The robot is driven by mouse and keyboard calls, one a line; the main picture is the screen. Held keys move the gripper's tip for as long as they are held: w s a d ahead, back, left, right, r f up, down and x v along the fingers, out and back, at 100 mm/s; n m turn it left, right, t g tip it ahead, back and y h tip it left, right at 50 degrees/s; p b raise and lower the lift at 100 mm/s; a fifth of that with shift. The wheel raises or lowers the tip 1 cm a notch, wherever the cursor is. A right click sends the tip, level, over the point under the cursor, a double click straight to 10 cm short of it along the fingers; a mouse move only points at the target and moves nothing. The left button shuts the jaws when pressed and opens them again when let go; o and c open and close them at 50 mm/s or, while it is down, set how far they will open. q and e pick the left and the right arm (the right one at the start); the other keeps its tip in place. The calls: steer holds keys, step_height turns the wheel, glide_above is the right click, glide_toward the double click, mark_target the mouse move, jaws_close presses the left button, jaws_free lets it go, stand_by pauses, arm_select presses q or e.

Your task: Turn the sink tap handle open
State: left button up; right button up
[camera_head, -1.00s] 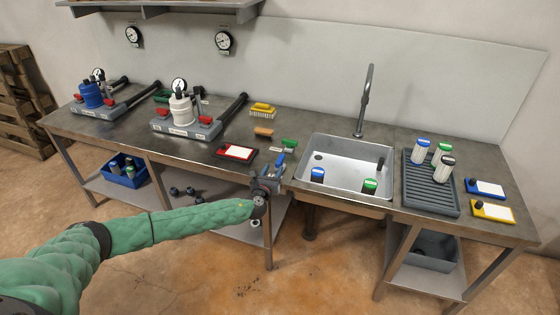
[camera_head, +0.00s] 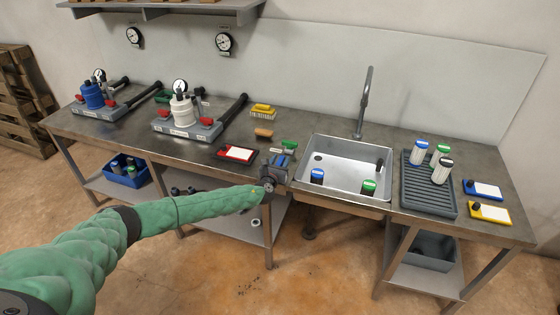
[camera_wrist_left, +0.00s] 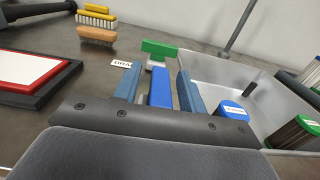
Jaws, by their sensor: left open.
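A bright blue lever (camera_wrist_left: 160,88) stands left of the sink and shows between my left gripper's two fingers in the left wrist view. A green handle (camera_wrist_left: 160,48) stands just beyond it, beside a partly hidden label that starts "DRA"; it also shows in the head view (camera_head: 289,146). I cannot tell for sure which handle is the sink tap's. My left gripper (camera_head: 279,162) is open, at the bench's front edge by the sink's left side, fingers on either side of the blue lever; contact cannot be told. The grey gooseneck spout (camera_head: 366,100) rises behind the sink (camera_head: 345,165). My right gripper is out of view.
Blue-lidded (camera_head: 317,176) and green-lidded (camera_head: 369,187) containers are in the sink. A red-framed white card (camera_head: 236,153) and brushes (camera_head: 263,110) lie left of the gripper. A grey ribbed rack (camera_head: 427,190) with several jars stands right of the sink.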

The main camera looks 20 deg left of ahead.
arm_select(q)
jaws_close()
